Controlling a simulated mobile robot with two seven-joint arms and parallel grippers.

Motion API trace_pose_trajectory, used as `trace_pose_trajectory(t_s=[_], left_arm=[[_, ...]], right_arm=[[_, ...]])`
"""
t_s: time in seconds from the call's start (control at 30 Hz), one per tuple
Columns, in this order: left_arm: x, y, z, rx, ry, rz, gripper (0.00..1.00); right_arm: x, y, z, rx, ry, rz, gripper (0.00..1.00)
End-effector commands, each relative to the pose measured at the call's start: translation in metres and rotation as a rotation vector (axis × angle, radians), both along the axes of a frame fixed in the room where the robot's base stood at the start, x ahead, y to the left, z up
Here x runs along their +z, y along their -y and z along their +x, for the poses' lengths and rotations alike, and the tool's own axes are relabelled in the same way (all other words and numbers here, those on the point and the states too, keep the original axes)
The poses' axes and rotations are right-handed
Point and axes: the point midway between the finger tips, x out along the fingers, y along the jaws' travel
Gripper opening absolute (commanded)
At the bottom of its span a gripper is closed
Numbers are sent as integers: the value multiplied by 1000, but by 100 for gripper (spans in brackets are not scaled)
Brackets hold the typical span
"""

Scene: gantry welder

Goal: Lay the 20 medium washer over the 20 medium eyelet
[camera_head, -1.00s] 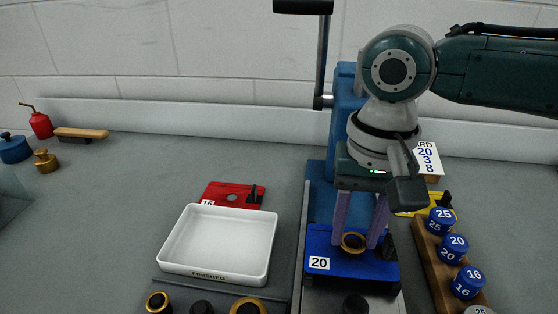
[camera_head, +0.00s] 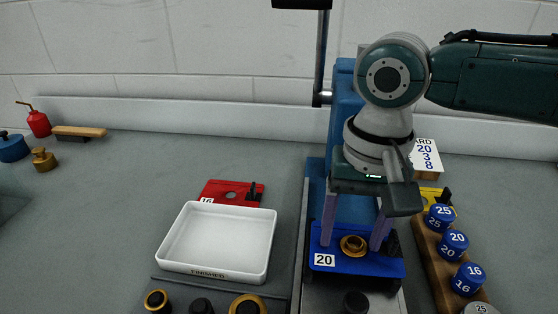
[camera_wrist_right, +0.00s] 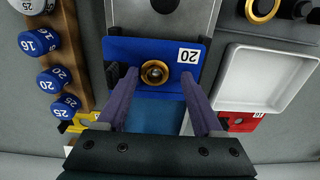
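The blue plate labelled 20 (camera_head: 383,265) lies on the bed of the blue press. A gold washer (camera_head: 343,248) lies flat near its middle. In the right wrist view, the washer (camera_wrist_right: 145,74) surrounds a smaller round gold piece with a grey centre, which looks like the eyelet (camera_wrist_right: 155,73); how closely the washer sits on it I cannot tell. My right gripper (camera_head: 351,246) is open, pointing down over the plate. Its purple fingers stand on either side of the washer, with gaps showing between. My left gripper is not in view.
A white tray marked FINISHED (camera_head: 213,240) stands to the left, with a red plate (camera_head: 232,193) behind it. A wooden rack (camera_head: 431,262) with blue numbered knobs stands close on the right, beside a yellow plate (camera_head: 430,196). Several round parts line the front edge.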

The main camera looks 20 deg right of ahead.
Motion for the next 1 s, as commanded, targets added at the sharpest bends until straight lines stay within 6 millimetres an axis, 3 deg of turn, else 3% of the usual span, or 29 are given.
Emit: trace_pose_trajectory(t_s=[0.37, 0.8, 1.0], left_arm=[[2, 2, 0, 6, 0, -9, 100], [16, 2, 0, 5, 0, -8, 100], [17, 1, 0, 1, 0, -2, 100]], right_arm=[[5, 2, -2, -1, -6, -6, 77], [86, 1, 0, 0, 2, -1, 77], [99, 1, -1, -1, -1, -1, 77]])
